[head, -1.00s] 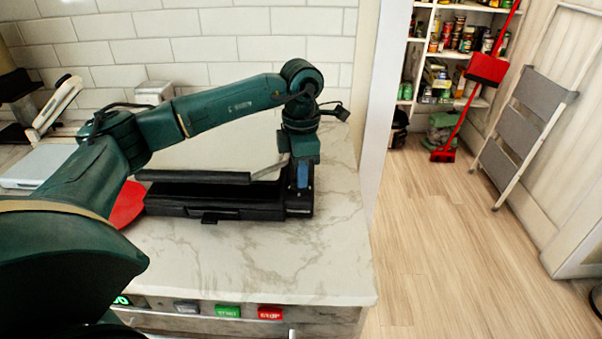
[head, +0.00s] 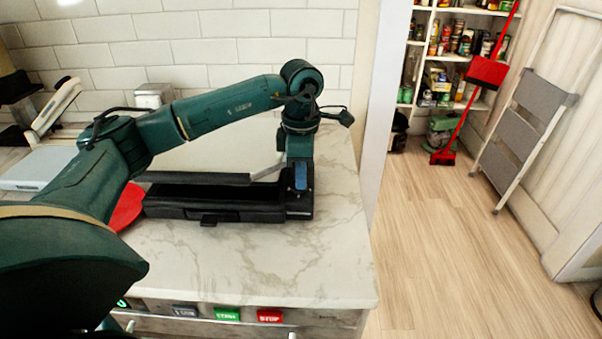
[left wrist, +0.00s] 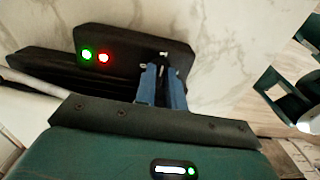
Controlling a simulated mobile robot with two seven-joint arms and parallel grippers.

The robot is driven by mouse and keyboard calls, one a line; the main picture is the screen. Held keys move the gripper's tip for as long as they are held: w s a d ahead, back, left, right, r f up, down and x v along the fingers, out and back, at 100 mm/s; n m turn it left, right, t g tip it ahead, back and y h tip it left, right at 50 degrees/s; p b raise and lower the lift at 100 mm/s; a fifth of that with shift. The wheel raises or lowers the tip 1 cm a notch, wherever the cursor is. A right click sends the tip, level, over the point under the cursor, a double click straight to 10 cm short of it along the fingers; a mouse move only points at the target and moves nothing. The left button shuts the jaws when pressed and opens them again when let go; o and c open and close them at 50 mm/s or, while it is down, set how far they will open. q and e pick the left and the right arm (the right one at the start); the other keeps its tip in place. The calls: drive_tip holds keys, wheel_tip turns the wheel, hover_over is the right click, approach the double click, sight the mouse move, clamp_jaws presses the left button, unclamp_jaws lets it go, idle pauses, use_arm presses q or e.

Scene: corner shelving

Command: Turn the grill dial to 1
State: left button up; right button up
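My left gripper (head: 300,180) points down at the grill's right end. In the left wrist view its two blue fingers (left wrist: 161,72) are close together with a narrow dark gap, their tips at the control panel beside small pale marks. The dial is not clearly visible; the fingertips cover that spot, and I cannot tell whether they grip it. My right gripper is not in view.
A red round item (head: 125,208) lies left of the grill, partly behind my arm. A white flat appliance (head: 35,168) is further left. The counter (head: 250,265) in front of the grill is clear. Green and red buttons (head: 270,316) sit below its front edge.

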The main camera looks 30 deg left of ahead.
use_arm(q)
drive_tip(key=shift+o, duration=0.6)
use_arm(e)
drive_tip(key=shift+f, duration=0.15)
use_arm(q)
drive_tip(key=shift+r, duration=0.1)
drive_tip(key=shift+r, duration=0.3)
wheel_tip(320, 180, up, 12)
drive_tip(key=shift+r, duration=0.25)
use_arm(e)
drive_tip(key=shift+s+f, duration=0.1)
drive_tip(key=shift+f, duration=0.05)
use_arm(q)
drive_tip(key=shift+s+f, duration=0.1)
